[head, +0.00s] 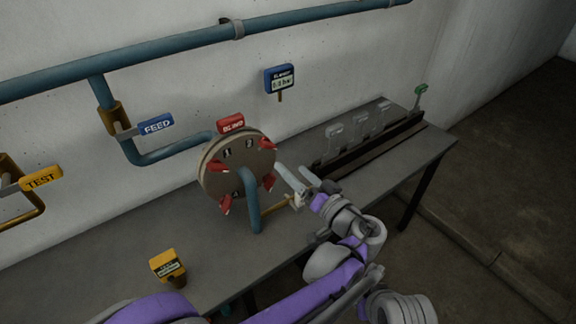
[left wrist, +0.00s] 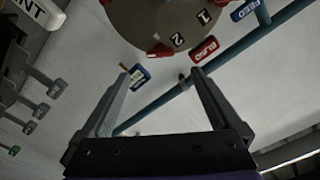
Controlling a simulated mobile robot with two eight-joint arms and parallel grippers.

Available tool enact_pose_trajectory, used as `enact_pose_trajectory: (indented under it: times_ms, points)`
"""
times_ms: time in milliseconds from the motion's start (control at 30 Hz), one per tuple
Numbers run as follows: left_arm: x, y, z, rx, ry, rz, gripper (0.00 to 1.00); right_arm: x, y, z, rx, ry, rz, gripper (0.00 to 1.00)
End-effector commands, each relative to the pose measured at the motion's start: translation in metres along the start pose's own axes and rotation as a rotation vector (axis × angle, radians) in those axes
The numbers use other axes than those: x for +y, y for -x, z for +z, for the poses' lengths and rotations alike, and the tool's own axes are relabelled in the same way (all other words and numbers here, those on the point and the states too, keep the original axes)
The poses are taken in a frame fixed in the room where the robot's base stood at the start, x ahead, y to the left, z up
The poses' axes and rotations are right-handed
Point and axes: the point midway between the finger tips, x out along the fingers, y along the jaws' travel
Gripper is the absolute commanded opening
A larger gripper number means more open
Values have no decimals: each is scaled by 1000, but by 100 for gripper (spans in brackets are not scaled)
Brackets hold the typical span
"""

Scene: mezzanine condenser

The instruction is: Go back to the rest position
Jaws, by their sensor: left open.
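My left gripper (head: 294,176) is at the right side of the round brown flange disc (head: 222,172), above the grey bench (head: 330,222). Its arm, purple and grey, reaches in from the lower edge of the head view. In the left wrist view the two fingers of the left gripper (left wrist: 166,75) stand wide apart with nothing between them. The disc (left wrist: 150,20) shows at the top of that view, beyond the fingertips. I cannot tell from the head view how close the fingers are to the disc's red clamps (head: 268,181). My right gripper is not in view.
A blue pipe (head: 160,50) runs along the wall, with a blue FEED tag (head: 156,124) and a yellow TEST tag (head: 41,179). A yellow-topped device (head: 167,264) stands on the bench's front left.

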Motion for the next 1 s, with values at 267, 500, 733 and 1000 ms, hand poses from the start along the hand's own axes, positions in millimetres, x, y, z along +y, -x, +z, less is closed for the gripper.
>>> enact_pose_trajectory:
  times_ms: [267, 500, 733, 1000]
  points:
    - [0, 2, 0, 0, 0, 0, 98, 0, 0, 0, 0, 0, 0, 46]
    - [-1, 0, 1, -4, -2, 1, 98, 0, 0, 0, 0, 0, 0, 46]
    - [-46, -36, 62, -222, -90, 81, 98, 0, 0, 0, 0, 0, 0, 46]
    - [-128, -30, 203, -646, -133, 379, 98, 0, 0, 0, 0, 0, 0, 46]
